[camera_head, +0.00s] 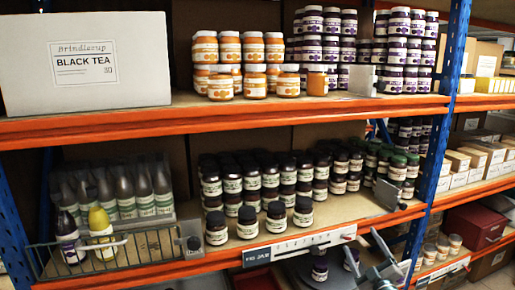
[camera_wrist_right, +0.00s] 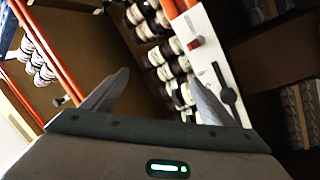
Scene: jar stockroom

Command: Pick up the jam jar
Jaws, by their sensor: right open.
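Of the front ones, a jar (camera_head: 247,222) stands left of another jar (camera_head: 276,217), and a third jar (camera_head: 303,211) is at the right. I cannot tell which single jar is meant. My right gripper (camera_head: 361,246) is open and empty, in front of and below the shelf edge, right of these jars. In the right wrist view its fingers (camera_wrist_right: 160,76) are spread, with tilted rows of jars (camera_wrist_right: 165,72) beyond. My left gripper is out of view.
The orange lower shelf edge (camera_head: 180,271) carries a white strip (camera_head: 300,243). A wire basket (camera_head: 80,258) with bottles is at left. A blue post (camera_head: 447,100) stands at right.

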